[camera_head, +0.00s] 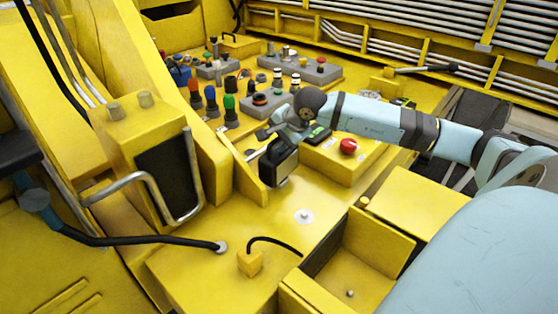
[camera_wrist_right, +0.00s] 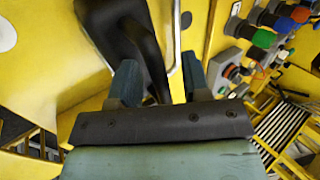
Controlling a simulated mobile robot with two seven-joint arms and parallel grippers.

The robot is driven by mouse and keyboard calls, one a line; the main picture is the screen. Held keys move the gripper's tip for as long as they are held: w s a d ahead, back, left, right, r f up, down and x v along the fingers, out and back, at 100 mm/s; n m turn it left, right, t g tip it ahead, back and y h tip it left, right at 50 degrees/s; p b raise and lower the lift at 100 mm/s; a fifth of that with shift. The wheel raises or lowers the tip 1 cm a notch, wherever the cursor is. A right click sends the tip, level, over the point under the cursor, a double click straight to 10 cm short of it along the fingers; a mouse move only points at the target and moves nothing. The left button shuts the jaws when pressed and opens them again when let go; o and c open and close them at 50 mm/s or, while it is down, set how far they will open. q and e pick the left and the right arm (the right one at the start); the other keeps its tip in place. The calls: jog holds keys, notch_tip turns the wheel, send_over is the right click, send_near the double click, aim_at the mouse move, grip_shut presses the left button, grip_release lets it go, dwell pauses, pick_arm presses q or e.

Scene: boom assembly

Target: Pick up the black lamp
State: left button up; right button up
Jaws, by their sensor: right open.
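The black lamp (camera_head: 283,163) is a dark boxy thing standing upright on the yellow console in the middle of the head view. My right gripper (camera_head: 268,132) is at its top, coming in from the right. In the right wrist view the lamp (camera_wrist_right: 118,22) is at the top, and its narrow black part runs down between the two fingers of my right gripper (camera_wrist_right: 158,75). The fingers are apart, with a gap on the right side. What looks like part of my left gripper, black with a teal finger, is at the left edge of the head view; its jaw opening is hidden.
Grey control boxes (camera_head: 270,97) with coloured knobs stand behind the lamp. A red button (camera_head: 348,146) is on a yellow box to the right. A bent metal rail (camera_head: 190,175) is to the left. An open yellow compartment (camera_head: 378,243) is at front right. The console in front of the lamp is mostly clear.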

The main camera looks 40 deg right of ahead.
grip_shut()
dwell(1.2)
jog(key=shift+r, duration=0.1)
